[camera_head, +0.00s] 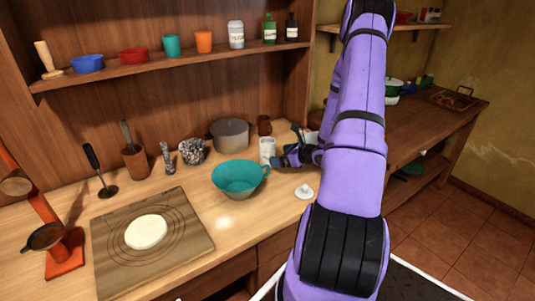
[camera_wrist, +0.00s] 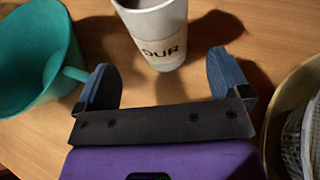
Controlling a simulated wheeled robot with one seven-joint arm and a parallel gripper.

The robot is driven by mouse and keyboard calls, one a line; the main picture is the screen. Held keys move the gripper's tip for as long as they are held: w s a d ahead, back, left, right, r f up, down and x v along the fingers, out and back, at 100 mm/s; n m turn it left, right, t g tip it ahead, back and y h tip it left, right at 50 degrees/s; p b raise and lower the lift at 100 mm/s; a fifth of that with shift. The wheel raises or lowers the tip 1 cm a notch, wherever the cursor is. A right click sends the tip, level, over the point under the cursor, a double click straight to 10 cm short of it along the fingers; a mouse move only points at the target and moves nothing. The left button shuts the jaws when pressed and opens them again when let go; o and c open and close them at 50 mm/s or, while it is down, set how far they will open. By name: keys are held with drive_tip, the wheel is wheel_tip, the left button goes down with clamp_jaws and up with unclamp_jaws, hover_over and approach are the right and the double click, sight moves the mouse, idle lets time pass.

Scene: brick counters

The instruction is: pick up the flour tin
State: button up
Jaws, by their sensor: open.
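The flour tin is a white cylinder with a pale label reading "OUR" in the wrist view (camera_wrist: 157,35). In the head view the tin (camera_head: 267,150) stands upright on the wooden counter, behind the teal bowl. My gripper (camera_wrist: 164,80) is open and empty, its two blue fingers spread toward the tin. The tin is just beyond the fingertips, roughly centred between them, apart from both. In the head view my gripper (camera_head: 281,161) is at the tin's right side, partly hidden by my arm.
A teal bowl (camera_head: 238,178) stands close left of my gripper; its handle is near the left finger. A white knobbed lid (camera_head: 304,191) lies on the counter. A grey pot (camera_head: 230,134) stands behind. A brass-rimmed object (camera_wrist: 280,115) is close on the right in the wrist view.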

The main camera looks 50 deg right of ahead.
sight(274, 155)
drive_tip(key=shift+x, duration=2.9)
drive_tip(key=shift+d, duration=0.1)
drive_tip(key=c, duration=1.2)
drive_tip(key=shift+r, duration=5)
